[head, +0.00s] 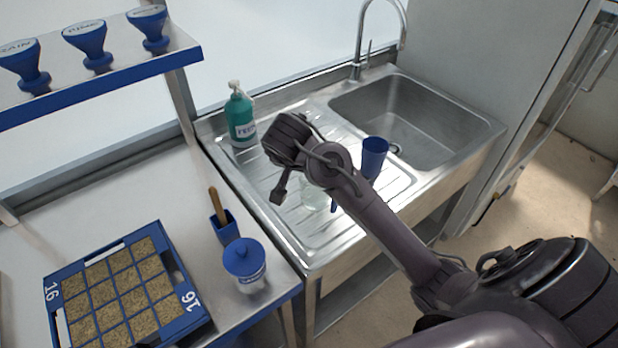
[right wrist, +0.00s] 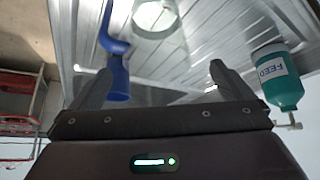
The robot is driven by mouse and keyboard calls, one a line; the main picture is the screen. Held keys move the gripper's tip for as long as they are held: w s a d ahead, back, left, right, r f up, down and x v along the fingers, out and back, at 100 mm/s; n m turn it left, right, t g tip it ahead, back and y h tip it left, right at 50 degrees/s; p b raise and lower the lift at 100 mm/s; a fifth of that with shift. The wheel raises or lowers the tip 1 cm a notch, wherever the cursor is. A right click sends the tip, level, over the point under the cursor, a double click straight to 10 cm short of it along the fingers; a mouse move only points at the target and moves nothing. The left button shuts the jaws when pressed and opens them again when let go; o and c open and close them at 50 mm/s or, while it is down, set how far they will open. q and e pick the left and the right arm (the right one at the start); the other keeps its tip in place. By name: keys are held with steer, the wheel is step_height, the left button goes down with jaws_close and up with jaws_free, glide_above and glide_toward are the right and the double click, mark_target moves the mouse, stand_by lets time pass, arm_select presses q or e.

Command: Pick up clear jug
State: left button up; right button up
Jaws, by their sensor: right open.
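The clear jug (head: 316,195) stands on the ribbed steel drainboard, partly hidden behind my right arm in the head view. In the right wrist view the clear jug (right wrist: 155,14) shows at the top edge, cut off by the frame, beyond the fingertips. My right gripper (head: 278,194) hangs over the drainboard, to the left of the jug in the head view. In the right wrist view its two fingers (right wrist: 160,78) are spread apart with nothing between the tips. My left gripper is not in view.
A blue vessel (head: 375,155) stands near the sink (head: 420,115); a blue item (right wrist: 117,75) also shows beside the left finger. A teal FEED bottle (head: 241,118) stands at the back. A seed tray (head: 188,322), blue-lidded pot (head: 245,262) and blue holder (head: 224,228) occupy the left bench.

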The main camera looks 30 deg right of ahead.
steer(key=x, duration=0.2)
steer(key=p+x, duration=0.1)
steer(key=x, duration=0.3)
steer(key=shift+s+d+f+p, duration=0.15)
steer(key=shift+s+p, duration=0.1)
steer(key=shift+p, duration=0.15)
steer(key=shift+w+d+f, duration=0.1)
steer(key=shift+w+f, duration=0.05)
steer(key=shift+f, duration=0.2)
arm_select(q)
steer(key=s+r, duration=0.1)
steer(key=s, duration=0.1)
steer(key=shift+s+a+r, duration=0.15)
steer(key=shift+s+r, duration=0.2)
arm_select(e)
steer(key=c, duration=1.1)
steer(key=shift+r, duration=0.15)
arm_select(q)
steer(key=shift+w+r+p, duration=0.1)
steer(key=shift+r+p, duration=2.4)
arm_select(e)
step_height(320, 180, up, 20)
